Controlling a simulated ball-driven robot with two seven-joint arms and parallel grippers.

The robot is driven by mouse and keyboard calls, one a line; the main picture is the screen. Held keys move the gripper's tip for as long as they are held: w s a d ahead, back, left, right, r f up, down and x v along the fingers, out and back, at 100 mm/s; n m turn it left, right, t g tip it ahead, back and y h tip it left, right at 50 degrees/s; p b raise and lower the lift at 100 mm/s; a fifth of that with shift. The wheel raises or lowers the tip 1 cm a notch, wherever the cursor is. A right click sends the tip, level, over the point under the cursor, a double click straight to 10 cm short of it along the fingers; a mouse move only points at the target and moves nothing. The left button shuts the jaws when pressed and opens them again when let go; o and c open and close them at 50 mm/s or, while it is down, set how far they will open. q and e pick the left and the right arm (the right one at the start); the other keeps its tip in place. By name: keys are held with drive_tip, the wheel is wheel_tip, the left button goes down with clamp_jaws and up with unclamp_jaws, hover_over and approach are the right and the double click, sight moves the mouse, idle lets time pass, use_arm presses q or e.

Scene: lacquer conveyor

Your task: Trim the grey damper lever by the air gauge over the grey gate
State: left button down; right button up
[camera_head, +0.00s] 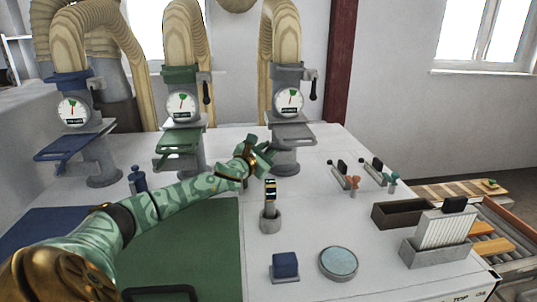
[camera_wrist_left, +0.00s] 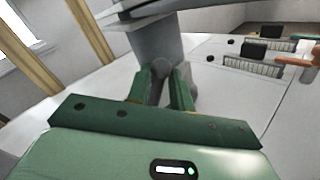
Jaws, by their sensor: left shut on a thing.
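The grey gate (camera_head: 292,133) is a flat plate on the grey duct stand at the back middle. Its round white air gauge (camera_head: 289,101) is above it, with a green mark near the top; the needle is too small to read surely. The damper lever (camera_head: 313,88), with a dark grip hanging down, is at the right of that duct. My left gripper (camera_head: 266,150) is at the left front of the gate, below and left of the lever. In the left wrist view my left gripper (camera_wrist_left: 162,90) is shut on a small grey part (camera_wrist_left: 163,66), seemingly the gate's handle. My right gripper is not seen.
Blue (camera_head: 72,146) and green (camera_head: 178,142) gates stand to the left. A grey holder (camera_head: 270,222), a blue block (camera_head: 285,265) and a round disc (camera_head: 338,263) are in front. A card rack (camera_head: 437,252) and dark box (camera_head: 403,213) stand at right.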

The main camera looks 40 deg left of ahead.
use_arm(q)
drive_tip(key=c, duration=1.4)
unclamp_jaws()
drive_tip(key=shift+c, duration=0.2)
drive_tip(key=shift+s, duration=0.1)
drive_tip(key=shift+s+f, duration=0.1)
drive_tip(key=shift+s, duration=0.1)
drive_tip(key=p+v, duration=0.1)
drive_tip(key=v, duration=1.5)
drive_tip(key=shift+p, duration=0.4)
drive_tip(key=shift+w, duration=0.1)
